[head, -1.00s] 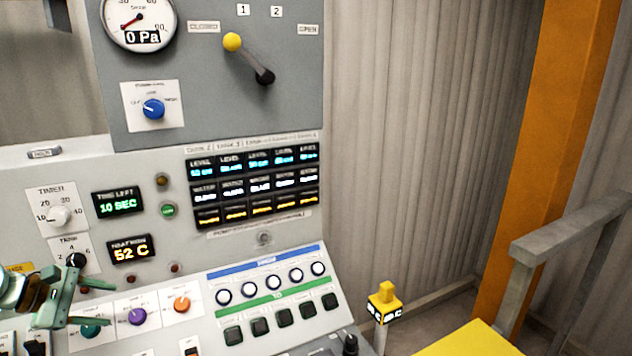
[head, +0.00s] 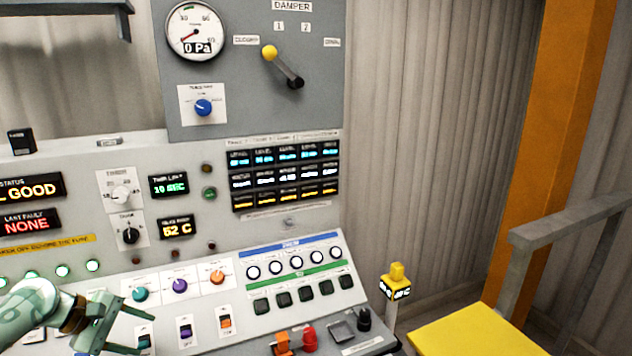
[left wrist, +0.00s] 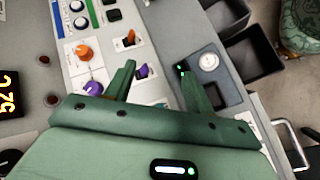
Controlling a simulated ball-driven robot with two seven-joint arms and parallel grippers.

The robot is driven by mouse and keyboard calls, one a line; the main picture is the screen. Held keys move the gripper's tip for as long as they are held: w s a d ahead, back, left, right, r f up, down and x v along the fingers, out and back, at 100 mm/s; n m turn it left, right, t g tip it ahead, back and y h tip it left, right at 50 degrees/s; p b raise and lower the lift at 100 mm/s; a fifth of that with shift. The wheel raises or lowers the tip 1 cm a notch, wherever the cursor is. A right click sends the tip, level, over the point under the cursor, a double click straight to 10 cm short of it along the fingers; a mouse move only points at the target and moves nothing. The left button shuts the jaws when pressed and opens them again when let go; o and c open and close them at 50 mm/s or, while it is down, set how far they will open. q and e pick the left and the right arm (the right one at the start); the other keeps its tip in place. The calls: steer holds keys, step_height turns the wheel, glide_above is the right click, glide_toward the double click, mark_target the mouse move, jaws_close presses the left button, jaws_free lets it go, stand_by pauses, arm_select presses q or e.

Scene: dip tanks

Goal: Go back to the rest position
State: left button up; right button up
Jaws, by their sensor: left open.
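My left gripper (head: 136,325) is at the lower left of the head view, in front of the sloping control desk. It is open and empty. Its two green fingers also show in the left wrist view (left wrist: 157,70), spread apart over the desk. In the head view it is left of the purple knob (head: 180,286), near the teal knob (head: 140,294) and the small switches. I cannot tell its exact height above the desk. My right gripper is in neither view.
The console has a tank selector knob (head: 130,236), a "10 SEC" display (head: 168,185) and a "52 C" display (head: 177,228). A damper lever (head: 283,68) is above. A yellow platform (head: 470,332), grey rail (head: 570,221) and orange post (head: 535,140) stand at right.

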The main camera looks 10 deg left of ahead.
arm_select(q)
steer(key=s+d+f+m+g+y, duration=0.1)
steer(key=s+d+f+m+y, duration=0.1)
steer(key=s+d+f+m, duration=0.7)
steer(key=s+d+f+m+g+y, duration=0.1)
steer(key=s+d+f+m+y, duration=0.1)
steer(key=s+d+f+m, duration=0.7)
steer(key=s+a+r+m+t+y, duration=0.2)
steer(key=s+a+r+m+y, duration=0.15)
steer(key=s+r+y, duration=0.6)
steer(key=s+d+f+g+h, duration=0.1)
steer(key=s+d+f+h, duration=0.15)
steer(key=f, duration=1.05)
steer(key=s+d+f+g+h, duration=0.2)
steer(key=d+f+h, duration=0.1)
steer(key=f, duration=0.9)
steer(key=s+f+n+g, duration=0.1)
steer(key=s+f, duration=0.6)
steer(key=s, duration=0.2)
steer(key=s+f+n+g+h, duration=0.1)
steer(key=s+f+n, duration=0.1)
steer(key=s+f, duration=0.5)
steer(key=s, duration=0.3)
steer(key=shift+a, duration=0.15)
